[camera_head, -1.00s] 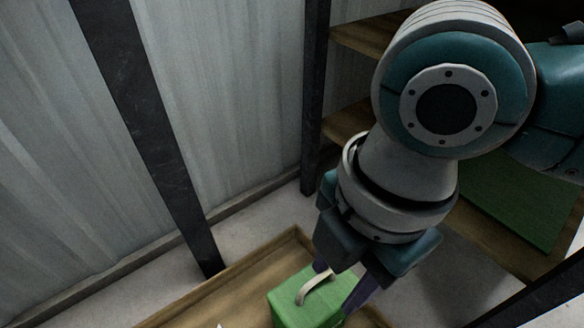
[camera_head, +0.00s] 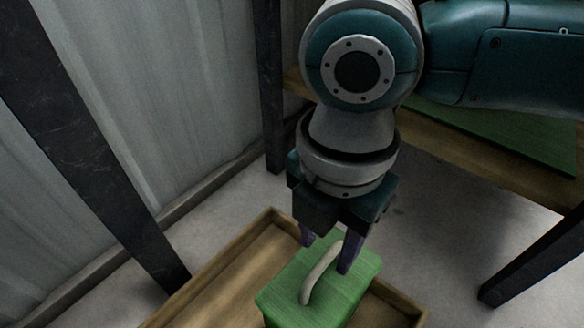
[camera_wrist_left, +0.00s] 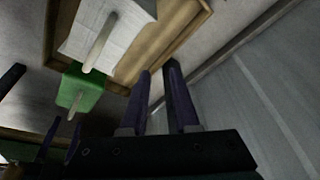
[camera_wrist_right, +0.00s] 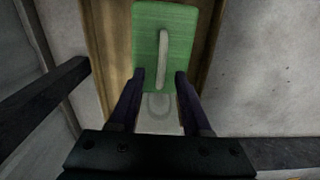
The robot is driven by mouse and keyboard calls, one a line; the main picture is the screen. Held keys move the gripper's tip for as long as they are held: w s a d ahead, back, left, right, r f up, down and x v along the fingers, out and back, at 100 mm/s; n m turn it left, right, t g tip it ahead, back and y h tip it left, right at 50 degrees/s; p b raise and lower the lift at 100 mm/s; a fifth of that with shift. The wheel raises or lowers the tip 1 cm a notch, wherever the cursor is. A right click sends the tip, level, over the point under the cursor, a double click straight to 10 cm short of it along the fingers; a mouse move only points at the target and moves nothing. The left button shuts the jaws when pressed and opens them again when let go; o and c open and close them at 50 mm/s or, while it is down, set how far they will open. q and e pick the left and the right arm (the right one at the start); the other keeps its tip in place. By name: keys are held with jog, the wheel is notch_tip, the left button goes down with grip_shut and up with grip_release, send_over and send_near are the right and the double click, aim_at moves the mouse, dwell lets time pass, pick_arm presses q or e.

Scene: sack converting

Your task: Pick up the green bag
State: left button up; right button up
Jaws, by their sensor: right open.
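The green bag (camera_head: 325,290) is a box-shaped bag with a pale arched handle (camera_head: 320,275) on top, standing in a wooden tray (camera_head: 235,262). It also shows in the left wrist view (camera_wrist_left: 82,90) and the right wrist view (camera_wrist_right: 150,20). My right gripper (camera_head: 328,252) is open, pointing down over the bag. Its fingers are on either side of the handle in the head view; contact cannot be told. In the right wrist view (camera_wrist_right: 160,74) the handle lies between and beyond the fingertips. My left gripper (camera_wrist_left: 158,72) is open and empty, away from the bag.
A white bag (camera_wrist_left: 105,28) with a handle stands beside the green one in the left wrist view. Dark posts (camera_head: 85,150) and a corrugated wall (camera_head: 165,90) are at the left. A wooden shelf (camera_head: 500,155) with a green sheet is behind my right arm.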

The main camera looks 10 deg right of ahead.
aim_at(326, 258)
notch_tip(326, 258, down, 5)
jog(key=b, duration=0.4)
jog(key=shift+d+r, duration=0.15)
jog(key=shift+r, duration=0.2)
jog(key=shift+c, duration=0.2)
grip_shut()
dwell(0.6)
